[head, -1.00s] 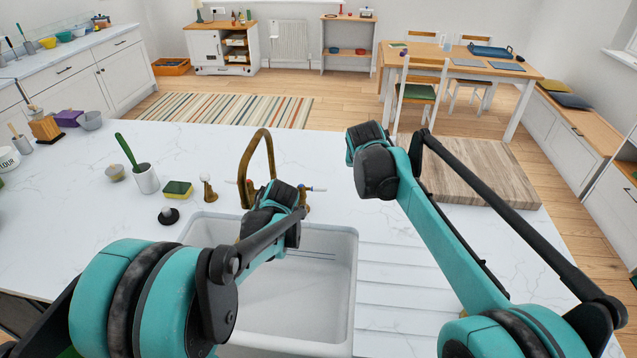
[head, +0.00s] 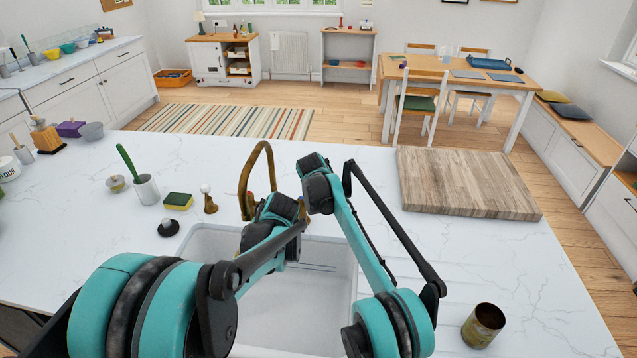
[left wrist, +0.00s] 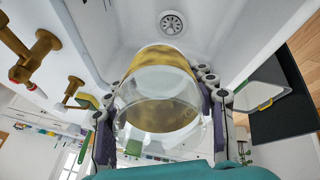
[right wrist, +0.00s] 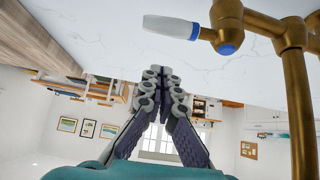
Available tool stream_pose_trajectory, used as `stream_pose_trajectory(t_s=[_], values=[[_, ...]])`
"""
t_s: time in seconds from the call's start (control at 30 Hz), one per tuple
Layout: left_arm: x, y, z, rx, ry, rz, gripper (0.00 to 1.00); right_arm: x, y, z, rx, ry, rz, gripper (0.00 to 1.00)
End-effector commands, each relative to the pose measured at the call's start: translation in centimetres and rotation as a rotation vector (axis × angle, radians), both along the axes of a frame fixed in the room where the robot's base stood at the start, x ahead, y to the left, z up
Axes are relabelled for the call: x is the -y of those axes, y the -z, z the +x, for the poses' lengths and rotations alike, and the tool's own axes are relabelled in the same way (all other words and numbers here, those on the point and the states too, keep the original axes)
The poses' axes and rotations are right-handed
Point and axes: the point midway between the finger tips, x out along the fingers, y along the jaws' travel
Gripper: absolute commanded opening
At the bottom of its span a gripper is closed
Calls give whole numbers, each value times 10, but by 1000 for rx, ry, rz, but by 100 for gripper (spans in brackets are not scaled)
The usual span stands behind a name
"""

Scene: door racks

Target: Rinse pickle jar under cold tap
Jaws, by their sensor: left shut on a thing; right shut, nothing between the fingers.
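A clear glass jar with a brownish-yellow band (left wrist: 160,85) is held between the fingers of my left gripper (left wrist: 158,100), inside the white sink (head: 300,310). In the head view the jar is hidden behind my left arm (head: 262,245). The brass tap (head: 257,165) arches over the back of the sink. In the right wrist view the cold tap's white lever (right wrist: 172,27) with its blue mark (right wrist: 228,48) is close above my right gripper (right wrist: 158,90). That gripper is shut and empty, apart from the lever. No water stream is visible.
A red-marked brass tap handle (left wrist: 32,58) stands beside the sink. A sponge (head: 178,201), a white pot with a green brush (head: 146,188) and a black plug (head: 168,228) sit left. A wooden board (head: 465,183) and an olive-brown container (head: 484,325) are right.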

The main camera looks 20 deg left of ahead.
Motion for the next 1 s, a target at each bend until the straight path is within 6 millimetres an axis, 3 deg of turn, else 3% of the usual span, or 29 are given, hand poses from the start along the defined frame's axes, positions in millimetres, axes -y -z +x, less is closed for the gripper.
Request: stream_pose_trajectory(t_s=[0.2,0.6,1.0], values=[[0,0,0,0,0,0,20,-5,17,15,0,1,1,0],[0,0,0,0,0,0,20,5,21,-18,0,-1,1,0],[0,0,0,0,0,0,20,8,23,-24,0,-1,1,0]])
